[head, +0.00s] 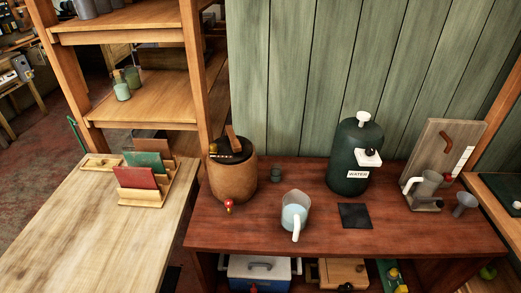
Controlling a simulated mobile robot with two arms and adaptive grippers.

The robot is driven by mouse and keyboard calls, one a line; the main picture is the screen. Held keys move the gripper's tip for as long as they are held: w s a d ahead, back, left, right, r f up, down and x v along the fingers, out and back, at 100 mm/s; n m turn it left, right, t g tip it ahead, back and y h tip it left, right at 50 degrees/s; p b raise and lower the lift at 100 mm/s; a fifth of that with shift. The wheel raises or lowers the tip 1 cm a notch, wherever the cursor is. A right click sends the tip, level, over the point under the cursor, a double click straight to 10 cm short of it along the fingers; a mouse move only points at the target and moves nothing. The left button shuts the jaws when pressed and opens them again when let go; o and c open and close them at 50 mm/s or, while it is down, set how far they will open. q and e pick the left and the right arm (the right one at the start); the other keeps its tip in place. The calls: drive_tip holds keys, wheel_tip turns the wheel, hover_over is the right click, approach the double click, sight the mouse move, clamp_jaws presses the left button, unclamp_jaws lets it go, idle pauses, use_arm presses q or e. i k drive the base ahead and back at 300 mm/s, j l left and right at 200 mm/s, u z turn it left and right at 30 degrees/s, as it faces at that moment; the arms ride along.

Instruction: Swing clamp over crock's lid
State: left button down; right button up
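The brown crock (233,180) stands at the left end of the dark red table, with a red-knobbed tap at its lower front. Its dark lid (240,155) sits on top. A short wooden bar (233,138) sticks up at a tilt from the lid; it may be the lid's handle or part of the clamp. A small light-brown piece (213,148) shows at the lid's left edge. I cannot tell which part is the clamp or how it lies. Neither of my grippers is in view.
On the dark red table (285,240) are a jug (295,214), a small cup (276,174), a dark green water dispenser (355,155), a black mat (355,216) and a board stand (440,155). A pale table (80,230) with a card rack (148,190) adjoins left. The pale table's front is clear.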

sight(236, 145)
drive_tip(key=k+l+z, duration=0.15)
drive_tip(key=l, duration=0.2)
drive_tip(key=k+l+z, duration=0.1)
drive_tip(key=l, duration=0.25)
drive_tip(key=k+l+z, duration=0.15)
drive_tip(key=l, duration=0.2)
drive_tip(key=l+z, duration=0.1)
drive_tip(key=l, duration=0.3)
